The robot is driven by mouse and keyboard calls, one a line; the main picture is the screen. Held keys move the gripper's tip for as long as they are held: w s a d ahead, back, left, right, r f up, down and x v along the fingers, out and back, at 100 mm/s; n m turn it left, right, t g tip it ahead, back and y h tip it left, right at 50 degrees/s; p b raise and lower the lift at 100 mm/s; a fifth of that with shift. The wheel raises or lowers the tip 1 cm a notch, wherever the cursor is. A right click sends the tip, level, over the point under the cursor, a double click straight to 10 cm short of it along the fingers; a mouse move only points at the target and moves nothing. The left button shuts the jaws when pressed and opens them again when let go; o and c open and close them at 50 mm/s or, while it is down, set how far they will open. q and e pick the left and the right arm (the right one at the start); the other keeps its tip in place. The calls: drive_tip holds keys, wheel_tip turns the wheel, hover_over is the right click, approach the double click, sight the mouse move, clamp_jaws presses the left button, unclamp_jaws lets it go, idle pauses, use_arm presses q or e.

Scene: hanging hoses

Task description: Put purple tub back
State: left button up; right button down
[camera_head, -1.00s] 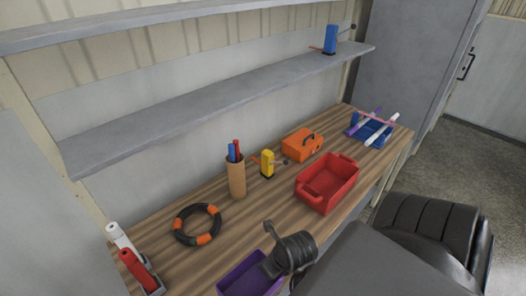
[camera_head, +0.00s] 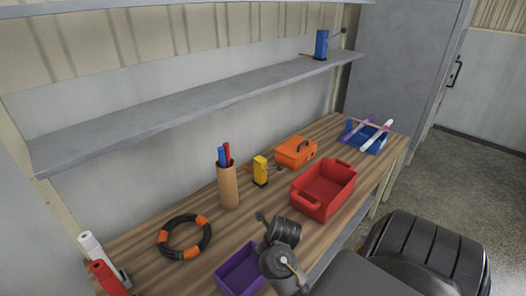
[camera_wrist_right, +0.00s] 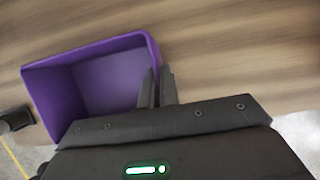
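The purple tub (camera_head: 229,283) is at the bottom of the head view, by the bench's front edge and partly cut off. It also shows in the right wrist view (camera_wrist_right: 78,62), open and with no contents visible. My right gripper (camera_wrist_right: 157,88) has one finger inside the tub and one outside, close together, with the tub's side wall between them. In the head view the right wrist covers the tub's right side and hides the fingertips. I cannot tell whether the tub touches the bench. My left gripper is not in the head view.
A red bin (camera_head: 318,203), orange toolbox (camera_head: 293,156), yellow device (camera_head: 260,170), brown holder (camera_head: 228,187) and black-orange ring (camera_head: 164,240) stand on the wooden bench (camera_head: 195,207). A blue rack (camera_head: 362,140) stands at the far end. The grey shelf (camera_head: 180,113) above is mostly bare.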

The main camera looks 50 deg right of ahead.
wheel_tip(320, 180, down, 2)
drive_tip(key=shift+a, duration=0.1)
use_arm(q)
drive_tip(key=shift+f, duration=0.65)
use_arm(e)
drive_tip(key=c, duration=1.6)
unclamp_jaws()
drive_tip(key=shift+c, duration=0.2)
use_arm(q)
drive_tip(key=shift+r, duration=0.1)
use_arm(e)
drive_tip(key=shift+r, duration=0.15)
